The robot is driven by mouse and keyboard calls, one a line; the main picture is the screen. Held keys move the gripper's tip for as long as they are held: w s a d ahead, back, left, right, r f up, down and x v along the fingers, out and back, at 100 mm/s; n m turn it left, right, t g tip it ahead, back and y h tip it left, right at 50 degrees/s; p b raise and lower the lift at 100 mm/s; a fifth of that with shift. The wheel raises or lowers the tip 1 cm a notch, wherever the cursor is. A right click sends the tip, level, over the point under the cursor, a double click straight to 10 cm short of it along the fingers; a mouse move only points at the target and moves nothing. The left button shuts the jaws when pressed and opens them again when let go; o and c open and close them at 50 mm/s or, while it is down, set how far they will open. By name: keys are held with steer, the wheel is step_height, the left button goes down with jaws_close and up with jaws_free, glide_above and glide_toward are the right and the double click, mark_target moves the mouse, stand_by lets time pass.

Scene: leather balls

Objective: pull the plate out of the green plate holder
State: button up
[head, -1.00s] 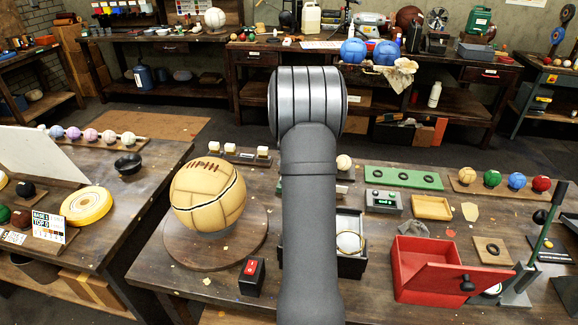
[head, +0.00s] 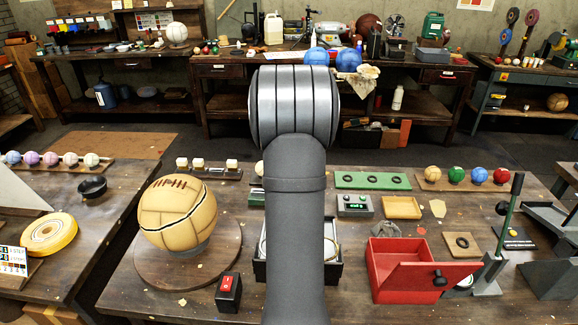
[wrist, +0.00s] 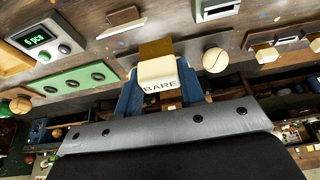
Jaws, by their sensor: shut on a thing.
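My gripper (wrist: 158,90) shows in the wrist view with its two blue fingers shut on a cream block (wrist: 158,72) marked "BARE". A flat brass-coloured plate (wrist: 156,48) shows just beyond the block; I cannot tell whether the two are joined. In the head view my own arm hides the gripper and what it holds. A small green piece (head: 256,197) peeks out left of my arm, mostly hidden. A green board (head: 372,180) with three black rings lies right of my arm. I cannot tell which green thing is the plate holder.
A white ball (wrist: 215,60) lies right of the held block. A counter (head: 354,206) and a yellow tray (head: 402,207) stand right of my arm. Nearer are a red box (head: 400,265) and a green-handled lever (head: 508,225). A large stitched ball (head: 178,215) is at left.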

steer(key=shift+f, duration=1.75)
